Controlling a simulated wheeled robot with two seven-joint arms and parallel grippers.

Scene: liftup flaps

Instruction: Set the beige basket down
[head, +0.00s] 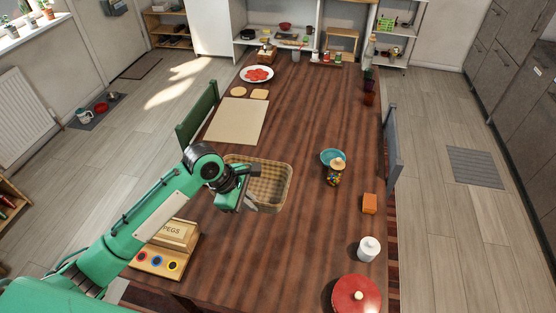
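The beige basket (268,183) is a woven, open-topped, roughly rectangular basket over the middle left of the wooden table (310,240). It looks upright and empty. My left gripper (240,200) is at the basket's near left side, over its rim. The wrist hides that side of the basket, so I cannot tell whether the fingers are closed on the rim. I also cannot tell whether the basket's bottom touches the table. My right gripper is not in view.
A pegs box (172,234) stands near left. A candy jar (335,172), blue bowl (331,156), orange block (369,204), white jar (368,249) and red pot (357,295) stand to the right. A beige board (237,120) lies beyond the basket. The table's near middle is clear.

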